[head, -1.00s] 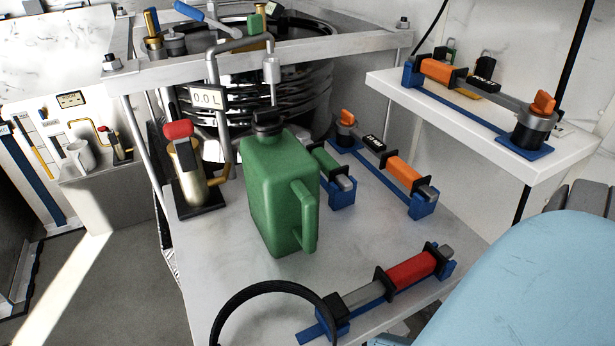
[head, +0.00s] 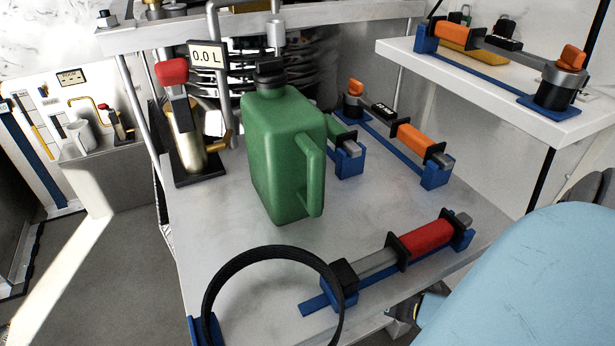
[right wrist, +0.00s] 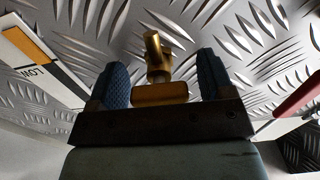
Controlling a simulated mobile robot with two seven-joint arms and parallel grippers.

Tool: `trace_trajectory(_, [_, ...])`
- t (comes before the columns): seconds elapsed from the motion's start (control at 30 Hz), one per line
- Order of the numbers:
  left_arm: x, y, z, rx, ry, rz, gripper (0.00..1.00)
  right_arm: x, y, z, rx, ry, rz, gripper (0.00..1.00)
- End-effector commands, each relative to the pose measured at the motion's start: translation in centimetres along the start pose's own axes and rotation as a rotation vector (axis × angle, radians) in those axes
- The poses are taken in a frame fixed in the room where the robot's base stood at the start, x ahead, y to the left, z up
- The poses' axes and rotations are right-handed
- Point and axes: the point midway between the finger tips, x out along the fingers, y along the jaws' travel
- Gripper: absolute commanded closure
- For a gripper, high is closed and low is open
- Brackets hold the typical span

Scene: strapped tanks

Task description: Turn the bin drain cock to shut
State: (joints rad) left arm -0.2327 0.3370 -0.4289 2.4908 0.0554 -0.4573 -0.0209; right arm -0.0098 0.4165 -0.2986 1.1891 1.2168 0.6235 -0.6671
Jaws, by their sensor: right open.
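In the right wrist view a brass cock (right wrist: 153,52) stands against a diamond-plate metal surface. A brass crosspiece (right wrist: 160,94) lies below its upright part. The blue ribbed fingers of my right gripper (right wrist: 161,66) are apart, one on each side of the brass. I cannot tell whether either finger touches it. The cock and the right gripper cannot be made out in the head view. My left gripper is not in view.
A green jug (head: 283,150) stands on the grey table beside a red-handled brass valve (head: 184,125) and a 0.0 L display (head: 207,57). A red-barrelled device (head: 420,240) and a black ring (head: 212,290) are at the table's front. A white label (right wrist: 35,62) shows in the wrist view.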

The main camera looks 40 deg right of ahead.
Motion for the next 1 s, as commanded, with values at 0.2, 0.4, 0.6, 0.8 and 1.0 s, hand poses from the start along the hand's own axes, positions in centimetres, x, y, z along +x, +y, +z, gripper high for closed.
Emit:
trace_trajectory(0.2, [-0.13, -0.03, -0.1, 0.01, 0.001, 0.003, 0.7, 0.1, 0.01, -0.05, 0.0, 0.0, 0.0, 0.26])
trace_trajectory(0.4, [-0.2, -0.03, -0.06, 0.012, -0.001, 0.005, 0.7, 0.09, 0.02, -0.05, 0.0, 0.001, 0.0, 0.62])
trace_trajectory(0.6, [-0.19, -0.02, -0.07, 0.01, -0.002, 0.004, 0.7, 0.08, 0.02, -0.05, 0.002, 0.001, 0.001, 0.75])
trace_trajectory(0.8, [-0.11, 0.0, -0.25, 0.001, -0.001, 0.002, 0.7, 0.07, 0.06, -0.09, 0.04, 0.001, 0.001, 0.75])
trace_trajectory(1.0, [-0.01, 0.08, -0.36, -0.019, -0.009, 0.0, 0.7, 0.03, 0.04, -0.08, 0.147, 0.0, 0.001, 0.75])
